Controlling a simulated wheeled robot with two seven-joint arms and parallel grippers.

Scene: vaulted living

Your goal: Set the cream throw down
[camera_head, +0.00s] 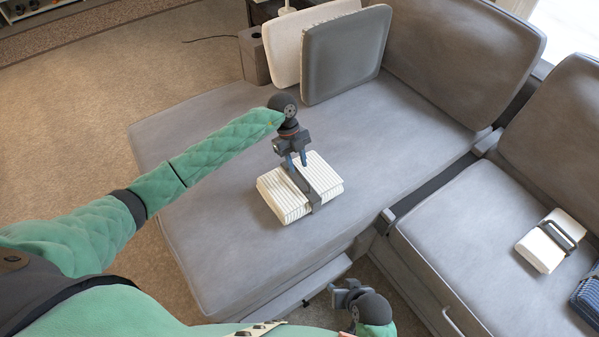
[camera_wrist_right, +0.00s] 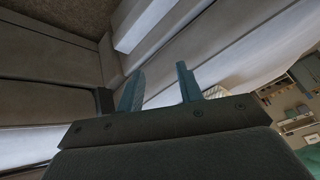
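The cream throw (camera_head: 329,180) is a folded, ribbed bundle with a dark strap (camera_head: 304,188) across its top. It appears to rest on the grey chaise seat (camera_head: 215,245), though a small gap beneath it cannot be ruled out. My left gripper (camera_head: 298,162) points down at the strap, with its two blue fingers slightly apart at the strap's far end. Whether they clamp the strap is unclear. My right gripper (camera_head: 338,297) is low in front of the sofa, away from the throw. In the right wrist view its fingers (camera_wrist_right: 158,88) are spread and empty.
A white folded bundle with a dark handle (camera_head: 551,240) and a blue item (camera_head: 587,297) lie on the right seat. Cushions (camera_head: 345,55) lean at the chaise's back. Bare seat surrounds the throw, and a gap (camera_head: 432,188) separates the two sofa sections.

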